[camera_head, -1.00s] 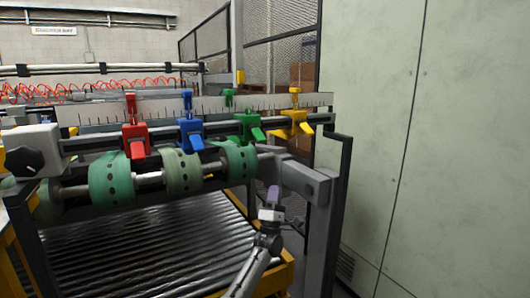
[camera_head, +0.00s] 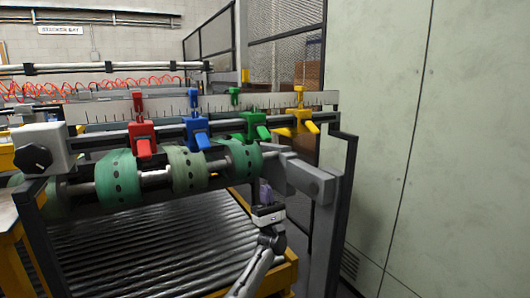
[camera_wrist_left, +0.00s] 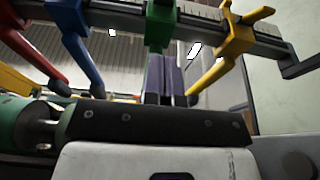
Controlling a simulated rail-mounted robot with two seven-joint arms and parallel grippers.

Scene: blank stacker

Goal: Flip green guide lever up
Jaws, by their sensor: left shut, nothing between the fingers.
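The green guide (camera_head: 251,124) sits on the rail between the blue and yellow guides. Its green lever (camera_head: 263,132) sticks out forward and slopes down. My left gripper (camera_head: 265,194) is below the green lever and the rail, beside the right end of the roller shaft, with its purple fingers pointing up. In the left wrist view the fingers (camera_wrist_left: 164,78) are together and empty, just under the green guide (camera_wrist_left: 160,24). They hide the green lever there, and I cannot tell whether they touch it. My right gripper is not in view.
Red (camera_head: 142,136), blue (camera_head: 197,131) and yellow (camera_head: 303,121) guides share the rail, their levers also down. Green rollers (camera_head: 119,177) lie below the rail at left. A grey bracket (camera_head: 305,178) is close on the gripper's right. A pale cabinet (camera_head: 410,130) fills the right side.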

